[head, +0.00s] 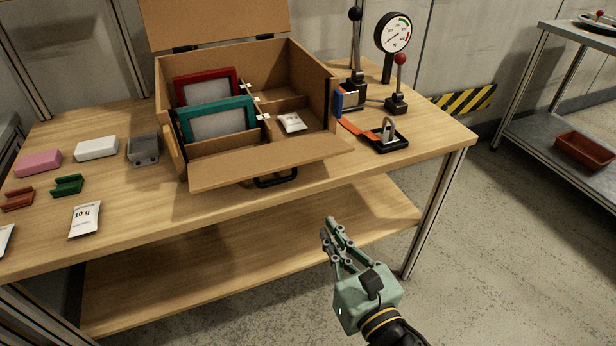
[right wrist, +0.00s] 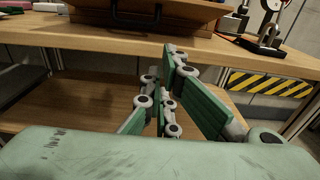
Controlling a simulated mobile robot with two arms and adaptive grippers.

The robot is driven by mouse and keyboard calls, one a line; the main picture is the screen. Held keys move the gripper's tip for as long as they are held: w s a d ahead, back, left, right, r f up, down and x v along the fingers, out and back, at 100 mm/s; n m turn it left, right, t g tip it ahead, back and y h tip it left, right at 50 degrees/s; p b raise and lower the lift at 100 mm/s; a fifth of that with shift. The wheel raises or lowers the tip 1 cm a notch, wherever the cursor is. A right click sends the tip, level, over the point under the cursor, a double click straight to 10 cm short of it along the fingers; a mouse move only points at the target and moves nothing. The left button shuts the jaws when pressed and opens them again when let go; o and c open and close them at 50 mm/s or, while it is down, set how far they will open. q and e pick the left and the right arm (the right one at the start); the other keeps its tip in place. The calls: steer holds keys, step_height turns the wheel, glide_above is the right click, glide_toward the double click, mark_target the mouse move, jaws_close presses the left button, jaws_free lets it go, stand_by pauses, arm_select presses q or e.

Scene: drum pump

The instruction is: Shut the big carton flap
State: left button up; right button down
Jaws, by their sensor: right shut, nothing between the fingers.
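An open brown carton (head: 330,100) stands on the wooden table. Its back flap (head: 215,22) stands upright, with dark hinges at its base. Its front flap (head: 265,162) is folded outward toward me above a black handle (head: 276,179). Inside are a red frame (head: 207,85), a teal frame (head: 217,122) and a white packet (head: 292,122) between dividers. My right gripper (head: 329,228) is shut and empty, in front of the table edge and apart from the carton. In the right wrist view its fingers (right wrist: 168,62) point at the table. My left gripper is not in view.
Right of the carton are a pressure gauge (head: 393,33), levers and a padlock (head: 388,131). On the left lie a pink block (head: 38,163), a white block (head: 97,148), a grey box (head: 143,149) and a packet (head: 85,219). The front table strip is mostly clear.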

steer(key=x, duration=0.9)
steer(key=shift+w+b, duration=0.15)
steer(key=shift+b, duration=0.25)
steer(key=r, duration=0.1)
steer(key=w+r, duration=0.1)
steer(key=r, duration=0.1)
steer(key=shift+w+a+p, duration=0.15)
steer(key=shift+a+p, duration=0.15)
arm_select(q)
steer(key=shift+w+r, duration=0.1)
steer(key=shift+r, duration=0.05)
arm_select(e)
steer(key=shift+w+r, duration=0.1)
steer(key=shift+r, duration=0.3)
